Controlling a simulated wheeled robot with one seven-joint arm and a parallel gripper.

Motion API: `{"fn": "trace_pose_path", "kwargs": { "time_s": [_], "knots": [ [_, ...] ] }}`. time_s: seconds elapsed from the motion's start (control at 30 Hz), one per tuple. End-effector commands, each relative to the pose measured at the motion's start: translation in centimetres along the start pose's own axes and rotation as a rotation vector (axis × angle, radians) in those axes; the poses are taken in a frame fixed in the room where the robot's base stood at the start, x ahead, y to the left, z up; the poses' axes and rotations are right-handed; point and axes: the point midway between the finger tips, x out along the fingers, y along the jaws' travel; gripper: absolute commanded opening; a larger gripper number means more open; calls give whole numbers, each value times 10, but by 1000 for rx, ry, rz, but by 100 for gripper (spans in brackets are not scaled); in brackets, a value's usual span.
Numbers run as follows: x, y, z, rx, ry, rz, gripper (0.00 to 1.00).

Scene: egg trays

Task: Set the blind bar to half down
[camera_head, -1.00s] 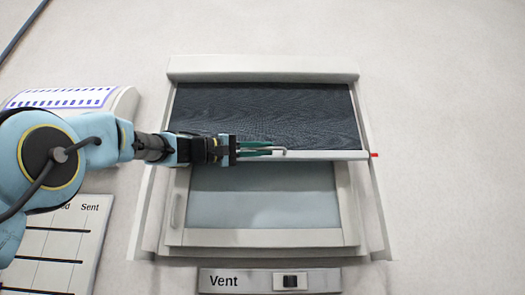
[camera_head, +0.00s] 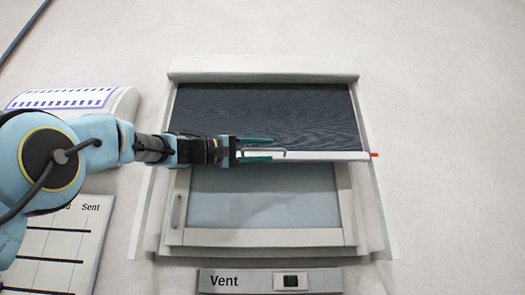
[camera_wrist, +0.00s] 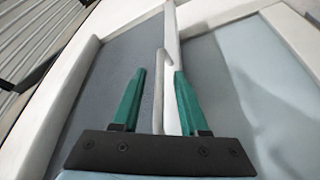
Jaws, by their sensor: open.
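The dark blind (camera_head: 265,115) covers the upper part of the window. Its pale bar (camera_head: 330,156) runs across the window near mid-height, level with a small red mark (camera_head: 375,155) on the right side of the frame. A thin handle (camera_head: 284,150) sits on the bar. My gripper (camera_head: 272,149) is open at the bar, its green fingers above and below the handle. In the wrist view my gripper (camera_wrist: 157,88) has the handle (camera_wrist: 160,85) standing between its spread fingers, with a gap visible on the left side.
Below the bar is the pale window pane (camera_head: 263,195). A Vent panel with a dark switch (camera_head: 290,281) is under the window. A chart marked "Sent" (camera_head: 62,240) and a white curved object with a blue-edged strip (camera_head: 75,98) are at left. The wall at right is clear.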

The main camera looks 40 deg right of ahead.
Motion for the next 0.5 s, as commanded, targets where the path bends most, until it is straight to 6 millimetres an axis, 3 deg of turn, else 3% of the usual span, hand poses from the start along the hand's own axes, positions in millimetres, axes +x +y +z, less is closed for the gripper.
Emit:
{"fn": "trace_pose_path", "kwargs": {
  "time_s": [0.17, 0.5],
  "knots": [
    [-16, -2, 1, 2, 3, -2, 44],
    [-82, -3, 1, 1, 4, -3, 44]
  ]
}}
